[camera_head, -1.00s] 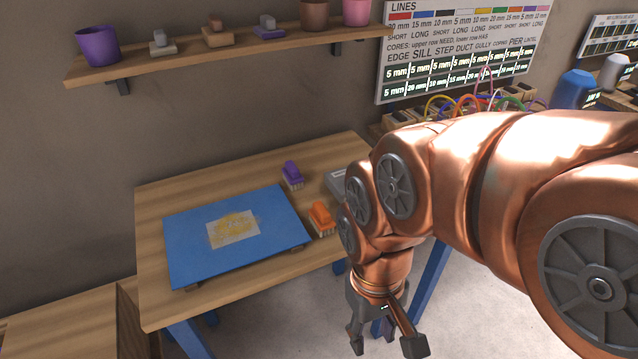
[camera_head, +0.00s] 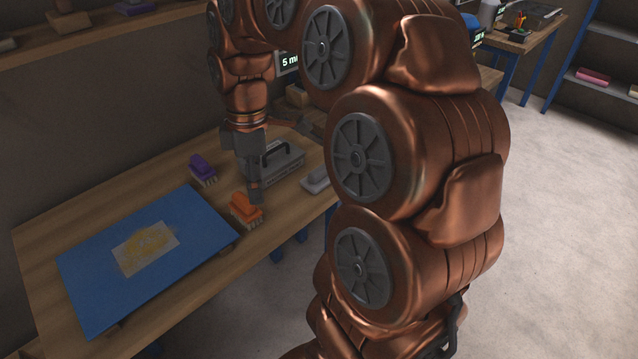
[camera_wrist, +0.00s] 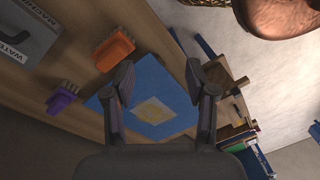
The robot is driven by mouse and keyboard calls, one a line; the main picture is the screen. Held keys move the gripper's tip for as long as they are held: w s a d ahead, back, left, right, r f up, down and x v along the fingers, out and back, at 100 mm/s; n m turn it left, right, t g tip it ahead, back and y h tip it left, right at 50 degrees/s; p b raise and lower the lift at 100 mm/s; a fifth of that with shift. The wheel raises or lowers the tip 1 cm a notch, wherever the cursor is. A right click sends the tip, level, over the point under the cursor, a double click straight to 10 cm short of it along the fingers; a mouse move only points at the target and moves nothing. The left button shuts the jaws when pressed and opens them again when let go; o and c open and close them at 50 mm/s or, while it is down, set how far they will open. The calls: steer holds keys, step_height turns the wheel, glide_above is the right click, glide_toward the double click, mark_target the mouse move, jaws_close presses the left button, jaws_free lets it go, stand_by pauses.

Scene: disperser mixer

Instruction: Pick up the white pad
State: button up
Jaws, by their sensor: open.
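A small whitish block (camera_head: 315,180), which looks like the white pad, lies near the table's right front edge in the head view, right of the grey box. I cannot make it out in the wrist view. My gripper (camera_head: 257,170) hangs over the table in the head view, left of the whitish block and apart from it. In the wrist view my gripper (camera_wrist: 161,78) has its two fingers spread with nothing between them. The blue board shows beyond the fingers.
An orange brush (camera_head: 245,208) and a purple brush (camera_head: 202,170) stand near the blue board (camera_head: 90,270), which bears a pale, yellow-stained sheet (camera_head: 146,248). A grey box with a handle (camera_head: 283,160) stands behind my gripper. A shelf (camera_head: 110,22) runs along the wall.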

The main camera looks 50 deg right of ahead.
steer(key=w+d+f+n+b, duration=0.25)
steer(key=w+d, duration=0.25)
steer(key=d, duration=0.5)
steer(key=n+b, duration=0.1)
steer(key=n, duration=0.3)
glide_above(319, 169)
steer(key=f, duration=0.2)
steer(key=d+f, duration=0.1)
steer(key=shift+w+f+t, duration=0.3)
steer(key=shift+w+t, duration=0.1)
steer(key=shift+s+a+f+p, duration=0.15)
steer(key=shift+f+p, duration=0.05)
steer(key=shift+f, duration=1.05)
steer(key=shift+s+a+f+p, duration=0.15)
steer(key=shift+a+f, duration=0.05)
steer(key=shift+f, duration=1.1)
steer(key=shift+s+a+f+p, duration=0.15)
steer(key=shift+f+p, duration=0.05)
steer(key=shift+f, duration=1.05)
jaws_close()
